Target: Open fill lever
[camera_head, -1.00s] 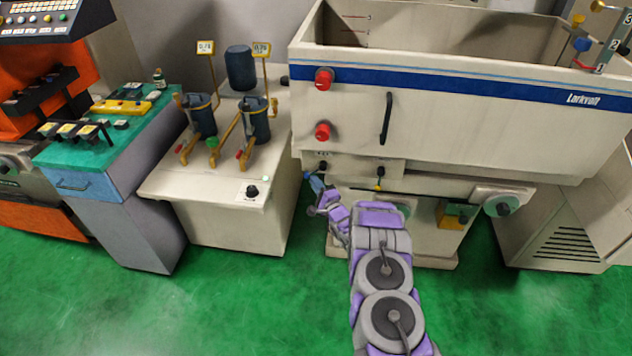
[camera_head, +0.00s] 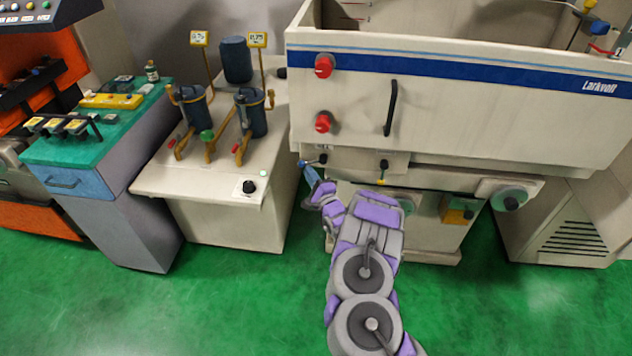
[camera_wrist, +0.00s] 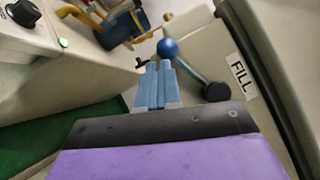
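In the head view my gripper (camera_head: 311,176) is just below the lever. A second lever with a yellow knob (camera_head: 381,182) hangs to the right.
The white tank (camera_head: 480,110) with red knobs rises above my arm. A beige cabinet (camera_head: 225,215) with filter canisters stands close on the left. A green-topped bench (camera_head: 90,150) is farther left. The green floor in front is clear.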

